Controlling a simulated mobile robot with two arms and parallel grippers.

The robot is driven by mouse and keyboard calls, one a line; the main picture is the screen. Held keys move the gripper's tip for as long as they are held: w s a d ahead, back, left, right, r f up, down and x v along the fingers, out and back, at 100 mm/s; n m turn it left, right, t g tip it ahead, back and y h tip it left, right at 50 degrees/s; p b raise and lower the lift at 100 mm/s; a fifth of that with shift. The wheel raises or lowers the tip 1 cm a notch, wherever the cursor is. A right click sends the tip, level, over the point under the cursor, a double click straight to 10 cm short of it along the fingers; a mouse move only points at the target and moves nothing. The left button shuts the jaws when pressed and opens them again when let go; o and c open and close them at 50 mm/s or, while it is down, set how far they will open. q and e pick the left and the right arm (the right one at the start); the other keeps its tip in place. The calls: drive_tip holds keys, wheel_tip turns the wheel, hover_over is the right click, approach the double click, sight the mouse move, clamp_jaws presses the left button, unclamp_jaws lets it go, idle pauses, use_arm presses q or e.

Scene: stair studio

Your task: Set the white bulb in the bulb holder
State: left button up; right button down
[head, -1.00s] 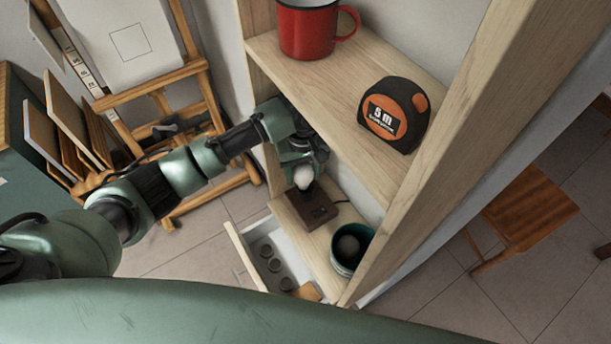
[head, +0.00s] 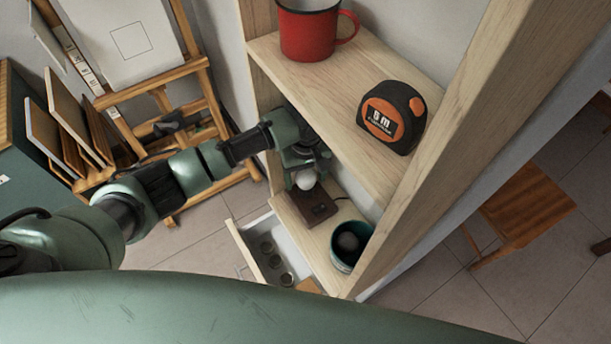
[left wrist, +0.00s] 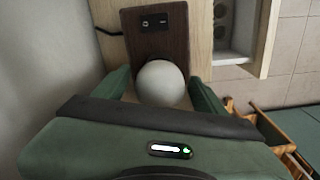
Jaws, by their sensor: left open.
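The white bulb (head: 305,180) is at the back of the lower shelf, at the rear end of the dark brown bulb holder (head: 318,208). My left gripper (head: 306,176) is open around it, above the holder. In the left wrist view the round bulb (left wrist: 161,83) lies between the two green fingers (left wrist: 160,92), with a gap visible at least on the right. The holder (left wrist: 153,32) shows beyond it with a small dark panel. The bulb's base is hidden, so I cannot tell how it is seated. My right gripper is not in view.
A teal pot (head: 342,262) with a white round thing inside stands at the lower shelf's front. An open drawer (head: 249,256) with several round items sticks out left. The upper shelf (head: 330,83) overhangs my gripper, bearing a red mug (head: 307,35) and a tape measure (head: 391,117).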

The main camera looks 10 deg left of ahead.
use_arm(q)
drive_tip(key=shift+r, duration=0.1)
wheel_tip(320, 180, up, 7)
drive_tip(key=shift+r+b, duration=0.2)
drive_tip(key=shift+b, duration=0.55)
drive_tip(key=shift+s+f, duration=0.1)
